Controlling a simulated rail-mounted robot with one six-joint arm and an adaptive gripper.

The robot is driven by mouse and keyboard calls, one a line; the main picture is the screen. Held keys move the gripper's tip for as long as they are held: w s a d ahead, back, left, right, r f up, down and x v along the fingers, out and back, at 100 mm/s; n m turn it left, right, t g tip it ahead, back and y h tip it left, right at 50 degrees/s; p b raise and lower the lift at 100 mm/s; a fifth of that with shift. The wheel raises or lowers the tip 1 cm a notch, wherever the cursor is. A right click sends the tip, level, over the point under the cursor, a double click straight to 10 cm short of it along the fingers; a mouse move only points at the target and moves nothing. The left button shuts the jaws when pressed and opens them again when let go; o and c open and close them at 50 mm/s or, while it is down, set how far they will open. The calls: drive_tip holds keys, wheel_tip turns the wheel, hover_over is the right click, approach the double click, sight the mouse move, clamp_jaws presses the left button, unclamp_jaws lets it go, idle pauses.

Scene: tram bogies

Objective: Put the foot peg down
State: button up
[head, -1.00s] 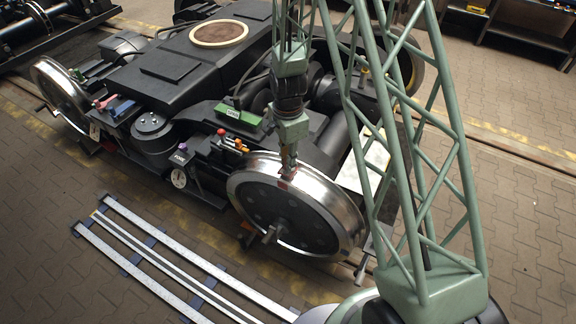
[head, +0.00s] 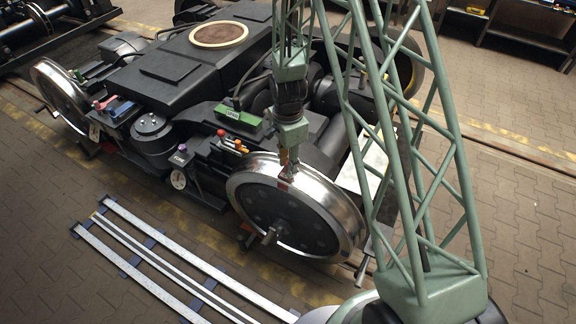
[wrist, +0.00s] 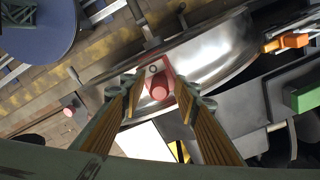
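A red, foot-like piece with a round peg end (wrist: 159,89) and a pale face with a small ring sits against the shiny wheel rim in the wrist view. I take it to be the foot peg. In the head view a small red patch (head: 283,186) shows at the top of the near wheel's rim. My gripper (wrist: 159,84) has its two yellow-sided fingers on either side of the red peg, with narrow gaps visible beside it, so it looks open. In the head view my gripper (head: 289,170) points down at the rim; its fingertips are small there.
The near wheel (head: 295,215) belongs to the dark bogie. An orange part (wrist: 287,43) and a green block (wrist: 306,97) lie to the right in the wrist view. Pale rails (head: 165,262) lie on the paving at front left. My lattice arm hides part of the bogie's right side.

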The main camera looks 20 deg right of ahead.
drive_tip(key=shift+r, duration=0.15)
wheel_tip(320, 180, up, 11)
drive_tip(key=shift+f+p, duration=0.15)
drive_tip(key=shift+p, duration=1.1)
drive_tip(key=shift+r, duration=0.65)
drive_tip(key=s+r+n+t, duration=0.1)
drive_tip(key=s+r+n, duration=0.45)
drive_tip(key=r, duration=0.95)
drive_tip(key=s+r+n+t, duration=0.1)
drive_tip(key=s+r+n, duration=0.2)
drive_tip(key=s+r, duration=0.9)
drive_tip(key=s+r+n+t, duration=0.1)
drive_tip(key=s+r+n, duration=0.2)
drive_tip(key=s+r, duration=0.3)
drive_tip(key=s+r+n+t, duration=0.1)
drive_tip(key=s+r+n, duration=0.3)
drive_tip(key=s, duration=1)
wheel_tip(320, 180, up, 3)
drive_tip(key=shift+s+r, duration=0.15)
